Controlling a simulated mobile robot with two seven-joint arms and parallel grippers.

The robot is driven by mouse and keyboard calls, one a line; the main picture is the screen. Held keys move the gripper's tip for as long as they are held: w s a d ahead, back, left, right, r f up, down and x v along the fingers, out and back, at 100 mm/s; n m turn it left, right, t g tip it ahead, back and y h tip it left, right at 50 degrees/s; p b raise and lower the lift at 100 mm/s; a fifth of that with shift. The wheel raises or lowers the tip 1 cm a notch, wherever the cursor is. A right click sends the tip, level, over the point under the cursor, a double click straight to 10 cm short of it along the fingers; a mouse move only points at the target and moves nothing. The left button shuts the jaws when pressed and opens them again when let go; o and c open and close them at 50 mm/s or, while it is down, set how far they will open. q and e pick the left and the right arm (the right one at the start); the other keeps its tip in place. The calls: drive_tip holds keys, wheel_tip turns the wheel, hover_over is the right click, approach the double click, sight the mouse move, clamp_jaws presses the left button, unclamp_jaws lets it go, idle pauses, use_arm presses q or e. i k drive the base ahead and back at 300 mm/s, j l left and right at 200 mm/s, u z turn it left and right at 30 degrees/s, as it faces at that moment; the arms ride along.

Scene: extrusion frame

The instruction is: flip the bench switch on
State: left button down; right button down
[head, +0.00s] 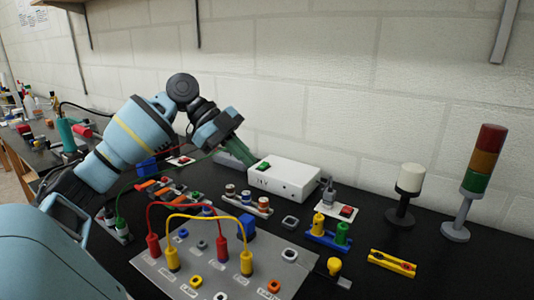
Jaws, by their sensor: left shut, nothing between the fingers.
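My left arm reaches in from the left, and its gripper (250,160) points down and right at the back of the bench. Its fingers are shut with nothing between them. The fingertips are close to the left end of a white box (292,182) marked like "12V", which has a small green rocker (263,167) on top. I cannot tell whether the fingertips touch the box. A small white plate (334,208) with a red button or rocker (347,211) is right of the box. I cannot tell which of these is the bench switch. My right gripper is not in view.
A grey panel (215,285) with red and yellow leads plugged in lies in front. Green and yellow posts on a blue base (328,239), a yellow level (392,262), a white-capped lamp (408,185) and a red-orange-green stack light (480,170) stand to the right. A block wall closes the back.

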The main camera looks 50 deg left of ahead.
sight(265, 165)
drive_tip(key=i+j, duration=0.15)
drive_tip(key=j, duration=0.25)
drive_tip(key=i+j, duration=0.1)
drive_tip(key=j, duration=0.3)
drive_tip(key=i+j, duration=0.15)
drive_tip(key=j, duration=0.2)
